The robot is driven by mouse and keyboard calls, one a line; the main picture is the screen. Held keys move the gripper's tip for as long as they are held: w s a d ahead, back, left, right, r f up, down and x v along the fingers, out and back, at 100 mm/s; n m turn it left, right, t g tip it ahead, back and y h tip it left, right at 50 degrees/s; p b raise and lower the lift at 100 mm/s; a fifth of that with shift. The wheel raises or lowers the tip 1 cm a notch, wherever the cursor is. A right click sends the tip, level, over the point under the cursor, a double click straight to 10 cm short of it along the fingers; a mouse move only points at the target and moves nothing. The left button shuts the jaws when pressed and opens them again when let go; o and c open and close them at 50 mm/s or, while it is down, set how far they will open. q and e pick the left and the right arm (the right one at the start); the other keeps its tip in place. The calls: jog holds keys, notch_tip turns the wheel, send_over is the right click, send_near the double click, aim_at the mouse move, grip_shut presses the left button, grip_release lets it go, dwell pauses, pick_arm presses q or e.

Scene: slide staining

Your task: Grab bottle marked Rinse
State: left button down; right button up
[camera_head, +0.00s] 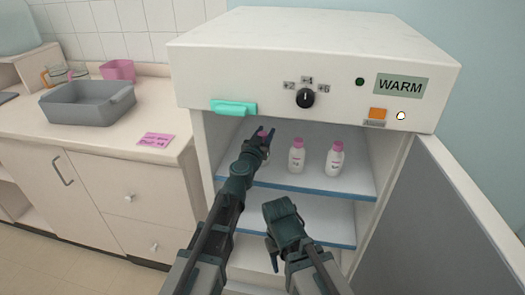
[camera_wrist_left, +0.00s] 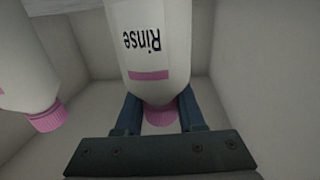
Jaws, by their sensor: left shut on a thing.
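The bottle marked Rinse (camera_wrist_left: 155,45) is white with a pink cap and pink band. It fills the middle of the left wrist view, its label upside down there. My left gripper (camera_wrist_left: 158,117) is shut on it near the cap end. In the head view my left gripper (camera_head: 262,142) reaches into the open cabinet at the upper shelf's left side, and only a bit of pink shows by its fingers. My right gripper (camera_head: 272,243) is in front of the cabinet, low and outside it; its finger gap is not clear.
Two more white bottles with pink caps, one (camera_head: 297,156) and another (camera_head: 334,159), stand on the upper shelf (camera_head: 350,187) to the right. The cabinet door (camera_head: 465,225) hangs open on the right. A grey basin (camera_head: 88,108) and pink note (camera_head: 156,140) lie on the left counter.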

jog(key=shift+r, duration=0.1)
dwell(0.8)
notch_tip(320, 180, up, 10)
jog(key=p, duration=1)
